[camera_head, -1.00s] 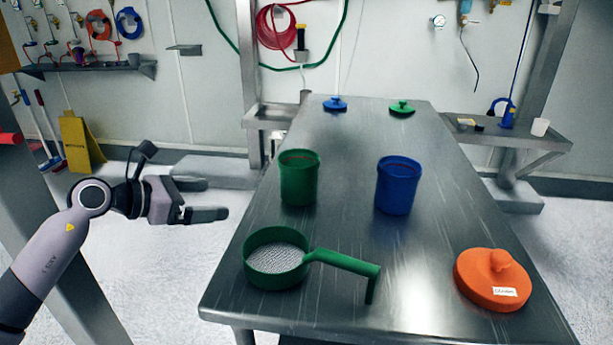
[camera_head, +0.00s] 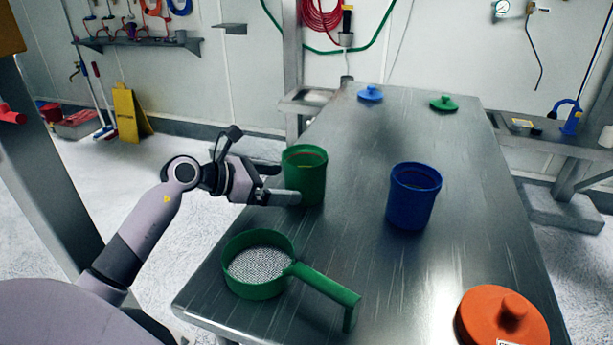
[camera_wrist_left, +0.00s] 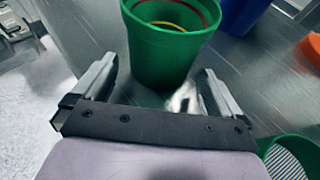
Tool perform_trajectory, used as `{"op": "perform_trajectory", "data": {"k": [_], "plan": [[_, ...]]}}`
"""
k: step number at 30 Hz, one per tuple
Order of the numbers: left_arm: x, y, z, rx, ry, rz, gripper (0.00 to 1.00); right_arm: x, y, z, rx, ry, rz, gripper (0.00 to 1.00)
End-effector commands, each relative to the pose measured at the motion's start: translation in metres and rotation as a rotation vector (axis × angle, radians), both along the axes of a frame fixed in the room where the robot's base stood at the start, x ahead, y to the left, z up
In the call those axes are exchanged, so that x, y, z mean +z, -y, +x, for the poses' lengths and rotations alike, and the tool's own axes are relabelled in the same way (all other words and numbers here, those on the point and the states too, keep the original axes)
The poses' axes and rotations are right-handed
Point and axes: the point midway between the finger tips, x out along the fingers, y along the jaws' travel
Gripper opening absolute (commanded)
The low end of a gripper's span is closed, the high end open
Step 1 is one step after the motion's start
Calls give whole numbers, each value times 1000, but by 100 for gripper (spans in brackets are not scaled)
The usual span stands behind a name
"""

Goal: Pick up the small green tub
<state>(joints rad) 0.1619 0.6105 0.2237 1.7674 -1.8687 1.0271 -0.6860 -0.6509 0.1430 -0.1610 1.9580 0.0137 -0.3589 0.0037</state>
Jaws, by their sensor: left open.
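The small green tub (camera_head: 308,178) stands upright and without a lid on the left side of the steel table. My left gripper (camera_head: 280,183) is open at the tub's left side. In the left wrist view the green tub (camera_wrist_left: 168,50) is just ahead of the gap between the two fingers (camera_wrist_left: 155,85), with red and yellow rings showing inside its rim. I cannot tell whether a finger touches it. My right gripper is not in view.
A green sifter (camera_head: 258,285) with a handle lies in front of the tub. A blue tub (camera_head: 413,197) stands to the right. An orange lid (camera_head: 500,322) lies at the front right. Blue (camera_head: 370,93) and green (camera_head: 443,103) lids lie at the table's far end (camera_head: 405,100).

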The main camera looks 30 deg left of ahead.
Motion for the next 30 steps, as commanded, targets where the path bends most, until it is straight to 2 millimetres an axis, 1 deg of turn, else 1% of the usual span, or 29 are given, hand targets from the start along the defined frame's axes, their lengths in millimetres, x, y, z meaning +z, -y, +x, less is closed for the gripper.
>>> {"op": "perform_trajectory", "data": {"k": [1,6,9,17,18,20,21,22,30], "plan": [[1,5,6,-2,2,-3,100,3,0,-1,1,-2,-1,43],[-8,16,25,0,1,-3,100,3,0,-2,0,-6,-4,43],[-12,21,32,-1,1,-2,100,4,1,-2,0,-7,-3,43],[-15,22,34,0,0,1,100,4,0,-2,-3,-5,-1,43],[-15,22,34,0,0,1,94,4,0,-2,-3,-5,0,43],[-15,22,34,0,0,1,74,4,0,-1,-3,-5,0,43],[-15,22,34,0,0,1,61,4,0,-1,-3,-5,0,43],[-15,22,34,0,0,1,56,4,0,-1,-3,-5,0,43],[-13,21,34,0,3,1,56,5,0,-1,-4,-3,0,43]]}}
